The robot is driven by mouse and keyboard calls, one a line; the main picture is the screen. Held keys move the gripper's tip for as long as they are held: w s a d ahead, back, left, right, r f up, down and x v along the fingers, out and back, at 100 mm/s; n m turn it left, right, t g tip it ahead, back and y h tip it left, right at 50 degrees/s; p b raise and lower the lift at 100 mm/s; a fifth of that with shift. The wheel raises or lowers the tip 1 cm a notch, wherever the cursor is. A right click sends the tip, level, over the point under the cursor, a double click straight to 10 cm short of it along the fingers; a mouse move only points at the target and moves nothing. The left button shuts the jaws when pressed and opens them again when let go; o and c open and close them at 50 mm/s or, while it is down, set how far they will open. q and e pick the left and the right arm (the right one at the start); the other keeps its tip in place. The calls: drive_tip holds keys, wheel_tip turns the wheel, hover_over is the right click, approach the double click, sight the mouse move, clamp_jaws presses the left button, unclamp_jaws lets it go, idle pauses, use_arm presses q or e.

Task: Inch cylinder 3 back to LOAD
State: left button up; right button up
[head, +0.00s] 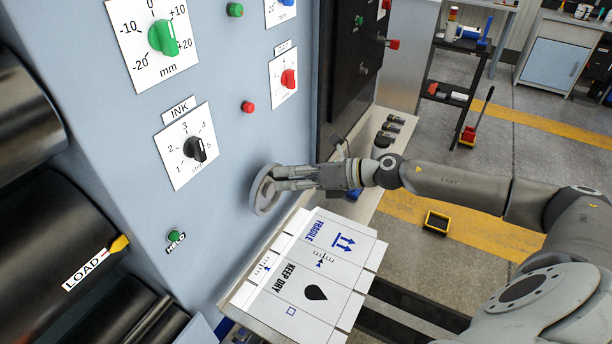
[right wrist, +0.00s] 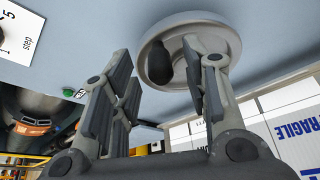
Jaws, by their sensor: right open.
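A pale grey handwheel (head: 262,194) stands out from the blue-grey panel. My right gripper (head: 290,178) is at the wheel, its fingers pointing at it. In the right wrist view the wheel (right wrist: 232,38) shows with a dark knob (right wrist: 160,62) on its face. There my right gripper (right wrist: 166,68) is open, with the knob between its spread fingers; contact cannot be told. A white LOAD label (head: 85,270) lies on a dark cylinder, with a yellow pointer (head: 119,243) at its right end. No cylinder number is readable. My left gripper is out of view.
A green lamp marked HELD (head: 174,236) is lit-looking below the INK dial (head: 195,149). A printed white carton sheet (head: 325,262) lies just below my right gripper. A red button (head: 247,107) sits above the wheel.

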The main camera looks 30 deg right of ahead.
drive_tip(key=shift+v, duration=2.8)
